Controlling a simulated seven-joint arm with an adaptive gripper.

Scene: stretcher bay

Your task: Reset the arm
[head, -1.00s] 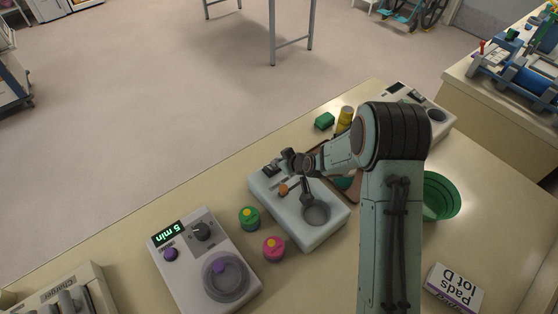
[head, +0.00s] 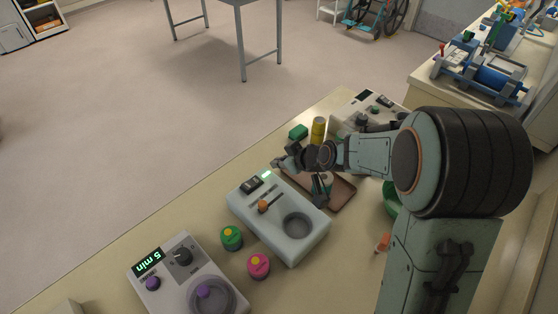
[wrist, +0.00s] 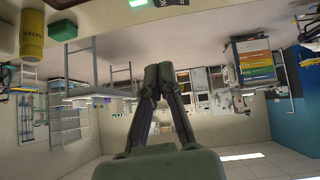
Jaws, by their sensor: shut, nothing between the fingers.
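My gripper (head: 281,162) is shut and empty. In the head view it is raised at the far edge of the counter (head: 205,214), above and behind a white device (head: 257,226) with an orange knob (head: 263,207), a lit green display and a round well. In the wrist view the fingertips of my gripper (wrist: 157,70) come together with nothing between them. That view is upside down and looks across the room, with the counter along its top.
A yellow bottle (head: 318,130) and a green block (head: 298,132) stand close beyond my wrist. A brown tray (head: 342,193) lies beneath my wrist. Green (head: 232,238) and pink (head: 258,266) pots and a timer device (head: 168,280) are nearer. A green bowl (head: 391,198) is partly hidden by my arm.

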